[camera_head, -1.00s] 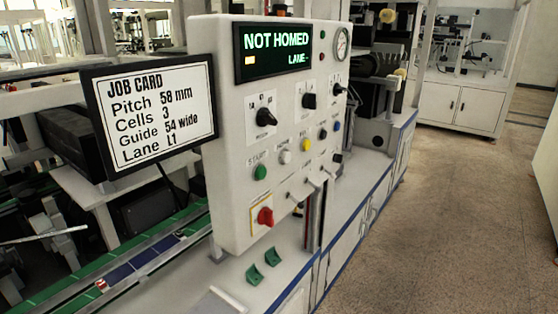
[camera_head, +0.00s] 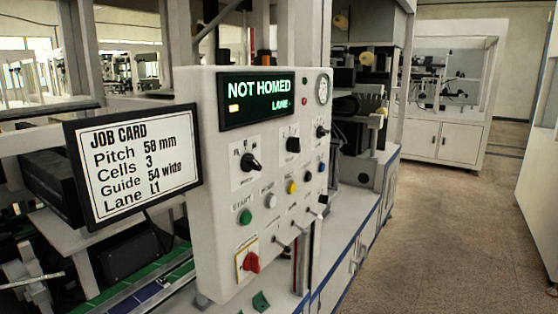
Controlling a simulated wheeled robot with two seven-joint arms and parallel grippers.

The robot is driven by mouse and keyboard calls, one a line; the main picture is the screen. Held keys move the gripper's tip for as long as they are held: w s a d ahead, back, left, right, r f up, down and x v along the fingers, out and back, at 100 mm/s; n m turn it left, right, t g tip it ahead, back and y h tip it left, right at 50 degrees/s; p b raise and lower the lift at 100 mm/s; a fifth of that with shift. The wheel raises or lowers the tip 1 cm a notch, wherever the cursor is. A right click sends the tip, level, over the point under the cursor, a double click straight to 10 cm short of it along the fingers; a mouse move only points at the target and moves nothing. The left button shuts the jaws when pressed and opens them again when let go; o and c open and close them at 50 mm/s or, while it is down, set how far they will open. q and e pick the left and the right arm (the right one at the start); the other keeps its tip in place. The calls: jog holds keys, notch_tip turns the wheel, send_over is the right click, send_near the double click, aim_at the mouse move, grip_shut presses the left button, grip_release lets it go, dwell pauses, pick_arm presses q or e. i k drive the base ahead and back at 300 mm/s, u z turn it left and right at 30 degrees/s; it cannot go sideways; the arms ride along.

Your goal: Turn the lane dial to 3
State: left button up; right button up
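The control panel (camera_head: 205,240) is a pale upright box in the middle of the head view. Its display (camera_head: 258,98) reads "NOT HOMED" and "LANE -". Three black dials show on its face: a left dial (camera_head: 250,163) whose label looks like "PITCH", a middle dial (camera_head: 293,145) and a right dial (camera_head: 321,131). The small labels are too blurred for me to tell which is the lane dial or its setting. Neither of my grippers is in view.
A job card (camera_head: 135,165) left of the panel reads Pitch 58 mm, Cells 3, Guide 54 wide, Lane L1. The panel also has a green start button (camera_head: 245,217), a red switch (camera_head: 251,263), several other buttons and toggles. Open floor (camera_head: 430,240) lies to the right.

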aim_at(320, 131)
jog(key=z, duration=1.65)
jog(key=i, duration=0.75)
jog(key=u, duration=2.1)
